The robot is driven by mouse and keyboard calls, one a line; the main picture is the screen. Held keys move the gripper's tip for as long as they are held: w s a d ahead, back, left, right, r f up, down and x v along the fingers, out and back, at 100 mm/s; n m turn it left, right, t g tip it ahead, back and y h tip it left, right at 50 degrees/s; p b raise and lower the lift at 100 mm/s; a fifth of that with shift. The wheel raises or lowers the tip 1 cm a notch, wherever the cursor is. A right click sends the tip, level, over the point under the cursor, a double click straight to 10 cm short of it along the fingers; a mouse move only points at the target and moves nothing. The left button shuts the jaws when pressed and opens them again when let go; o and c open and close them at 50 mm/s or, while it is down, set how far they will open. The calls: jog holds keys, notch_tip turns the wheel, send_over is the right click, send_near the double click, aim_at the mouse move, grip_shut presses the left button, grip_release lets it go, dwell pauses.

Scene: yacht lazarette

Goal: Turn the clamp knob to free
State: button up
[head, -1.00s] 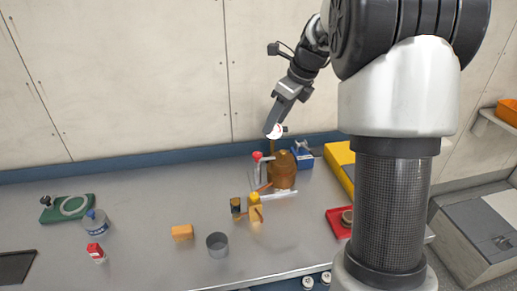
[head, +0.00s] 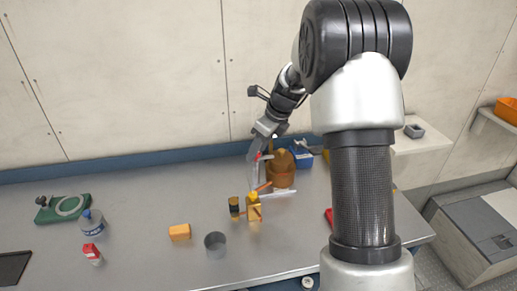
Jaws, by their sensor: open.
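A small red knob (head: 258,155), which looks like the clamp knob, is near the back of the metal bench. It sits at the top of a thin grey upright, left of a rounded brown body (head: 281,172) on a white base strip (head: 276,194). My gripper (head: 257,152) reaches down from the upper right, its open fingers at the knob and partly covering it. I cannot tell whether the fingers touch the knob. The knob's markings are too small to read.
A yellow item (head: 254,210) and a dark-banded jar (head: 234,206) stand just in front. An orange block (head: 180,232) and a grey cup (head: 215,244) are farther left. A blue box (head: 302,153) is close behind on the right.

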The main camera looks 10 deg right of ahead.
jog(key=c, duration=1)
jog(key=shift+c, duration=0.2)
jog(key=shift+r+n+p, duration=0.1)
jog(key=shift+n+p, duration=0.2)
jog(key=n+p, duration=0.1)
jog(key=n+g+p, duration=0.1)
jog(key=shift+w+d+r+n+y+p, duration=0.1)
jog(key=shift+w+d+n+y+p, duration=0.05)
jog(key=shift+n+y+p, duration=0.15)
jog(key=n+p, duration=0.1)
jog(key=n, duration=0.1)
jog(key=n+g+p, duration=0.2)
jog(key=n+p, duration=0.1)
jog(key=shift+w+n+y, duration=0.25)
jog(key=shift+n+y, duration=0.05)
jog(key=n+g+p, duration=0.1)
jog(key=n, duration=0.1)
jog(key=n+p, duration=0.1)
jog(key=n, duration=0.1)
jog(key=shift+w+g, duration=0.2)
jog(key=shift+g, duration=0.2)
jog(key=n+g+h+p, duration=0.1)
jog(key=n, duration=0.4)
jog(key=shift+w, duration=0.15)
jog(key=shift+g, duration=0.3)
